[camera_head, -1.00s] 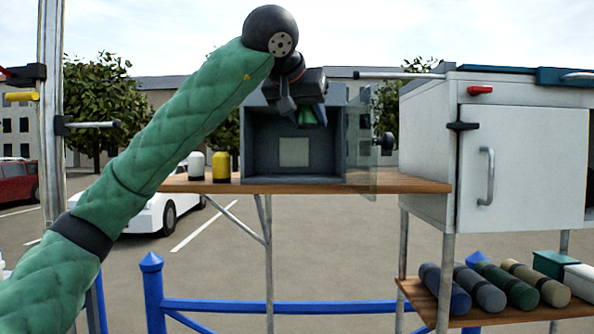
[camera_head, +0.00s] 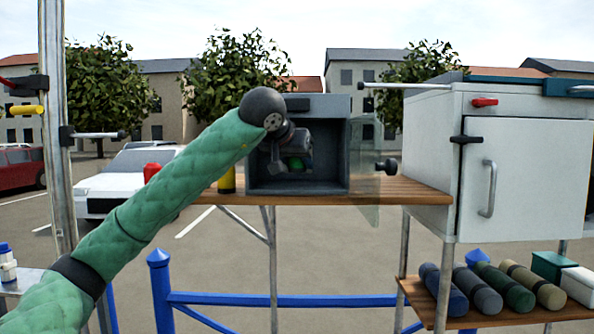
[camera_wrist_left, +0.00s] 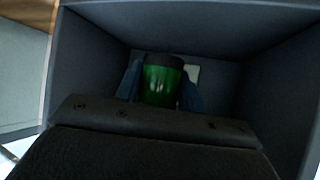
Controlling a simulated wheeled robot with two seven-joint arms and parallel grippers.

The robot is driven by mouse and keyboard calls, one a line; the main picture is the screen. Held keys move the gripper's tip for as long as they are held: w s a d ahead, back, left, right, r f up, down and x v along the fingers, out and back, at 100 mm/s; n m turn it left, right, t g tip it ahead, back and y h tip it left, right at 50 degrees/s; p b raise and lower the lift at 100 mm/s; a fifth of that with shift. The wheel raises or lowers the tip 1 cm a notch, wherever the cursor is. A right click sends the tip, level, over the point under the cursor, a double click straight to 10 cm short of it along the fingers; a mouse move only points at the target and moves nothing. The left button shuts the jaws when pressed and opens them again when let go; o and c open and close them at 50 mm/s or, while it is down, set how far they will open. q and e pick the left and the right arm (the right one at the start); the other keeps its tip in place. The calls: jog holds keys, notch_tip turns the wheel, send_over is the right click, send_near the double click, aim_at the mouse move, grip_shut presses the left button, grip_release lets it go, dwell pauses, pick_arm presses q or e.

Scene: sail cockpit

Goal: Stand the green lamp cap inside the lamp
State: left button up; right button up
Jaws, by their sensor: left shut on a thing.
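The lamp (camera_head: 340,145) is a dark grey box, open at the front, on a wooden shelf. Its clear door (camera_head: 367,185) stands open at the right with a black knob (camera_head: 386,167). My left gripper (camera_head: 293,162) is in the lamp's opening, shut on the green lamp cap (camera_head: 295,163). In the left wrist view the cap (camera_wrist_left: 160,86) is shiny green with a dark end, between both fingers, with the lamp's walls around it. A pale square (camera_wrist_left: 192,73) shows on the back wall. Whether the cap touches the lamp floor cannot be told. My right gripper is out of view.
A yellow bottle (camera_head: 227,181) stands left of the lamp, partly behind my arm. A red-topped item (camera_head: 151,172) shows above my arm. A white cabinet (camera_head: 520,165) stands at the right, with several rolls (camera_head: 485,290) on a low shelf. Blue railing (camera_head: 330,310) runs below.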

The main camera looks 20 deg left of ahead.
aim_at(294, 171)
pick_arm(q)
jog(key=shift+s+f+p, duration=0.15)
jog(key=shift+f+p, duration=0.6)
jog(key=shift+p, duration=0.1)
jog(key=shift+f+p, duration=0.4)
jog(key=shift+f, duration=0.55)
jog(key=shift+f, duration=0.15)
jog(key=o, duration=1.1)
jog(key=shift+c, duration=0.2)
